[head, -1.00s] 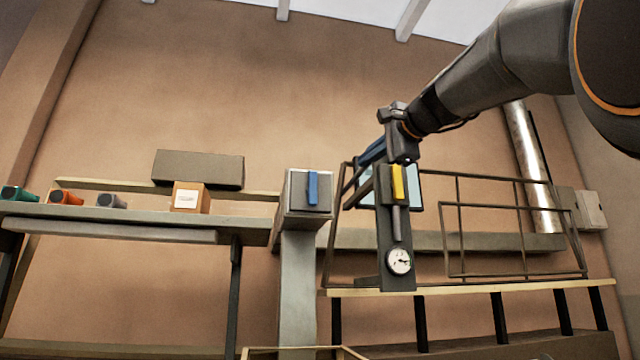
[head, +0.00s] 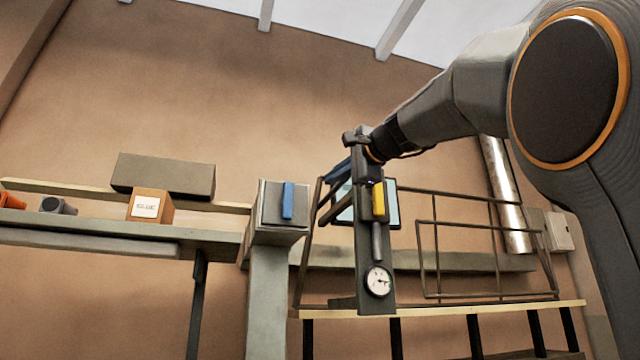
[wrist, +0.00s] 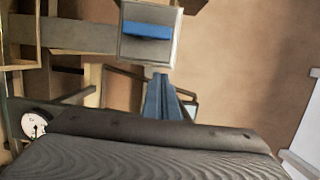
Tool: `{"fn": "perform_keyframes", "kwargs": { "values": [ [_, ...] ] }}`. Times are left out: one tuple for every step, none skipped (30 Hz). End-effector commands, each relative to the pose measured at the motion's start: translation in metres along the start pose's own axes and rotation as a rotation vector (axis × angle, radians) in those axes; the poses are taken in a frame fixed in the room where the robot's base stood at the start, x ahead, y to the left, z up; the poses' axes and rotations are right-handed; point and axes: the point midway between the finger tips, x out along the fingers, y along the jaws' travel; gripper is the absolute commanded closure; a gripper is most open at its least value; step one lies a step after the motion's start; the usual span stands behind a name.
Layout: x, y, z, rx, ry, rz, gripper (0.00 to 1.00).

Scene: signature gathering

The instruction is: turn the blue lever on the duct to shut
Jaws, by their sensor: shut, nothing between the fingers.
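The blue lever (head: 287,200) stands upright on the front plate of a grey box at the top of the grey duct (head: 268,300). The wrist view shows the same blue lever (wrist: 147,31) lying across its plate near the top. My gripper (head: 338,170) is to the right of the lever and a little higher in the head view, partly hidden behind a dark post. Its blue fingers (wrist: 163,98) are together and empty in the wrist view. They are below the box in that picture and apart from the lever.
A dark post with a yellow handle (head: 379,201) and a round gauge (head: 378,281) stands right of the duct. Behind it are a wire rack (head: 480,297) and a screen (head: 392,207). A shelf at left holds an orange box (head: 150,206). Wall above the duct is clear.

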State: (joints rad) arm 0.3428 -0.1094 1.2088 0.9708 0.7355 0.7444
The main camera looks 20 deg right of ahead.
Motion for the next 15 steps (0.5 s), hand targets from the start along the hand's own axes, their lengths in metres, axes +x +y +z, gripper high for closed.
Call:
{"fn": "perform_keyframes", "kwargs": {
  "values": [
    [0.011,-0.001,0.002,0.002,-0.005,0.002,1.0],
    [0.016,-0.002,0.001,0.002,-0.004,0.001,1.0],
    [0.024,-0.002,0.002,0.002,-0.005,0.002,1.0],
    [0.03,-0.002,0.002,0.002,-0.005,0.002,1.0],
    [0.036,-0.002,0.001,0.002,-0.004,0.002,1.0],
    [0.044,-0.002,0.001,0.001,-0.004,0.002,1.0],
    [0.05,-0.002,0.002,0.001,-0.004,0.002,1.0],
    [0.056,-0.002,0.002,0.001,-0.004,0.001,1.0],
    [0.064,-0.002,0.001,0.002,-0.004,0.002,1.0],
    [0.07,-0.002,0.001,0.002,-0.004,0.002,1.0],
    [0.075,-0.002,0.002,0.002,-0.004,0.001,1.0],
    [0.082,-0.002,0.002,0.002,-0.004,0.001,1.0],
    [0.08,-0.004,0.01,0.0,-0.005,-0.001,1.0],
    [0.081,-0.003,0.015,0.0,-0.005,0.0,1.0],
    [0.082,-0.003,0.021,0.001,-0.005,-0.001,1.0]
  ]
}}
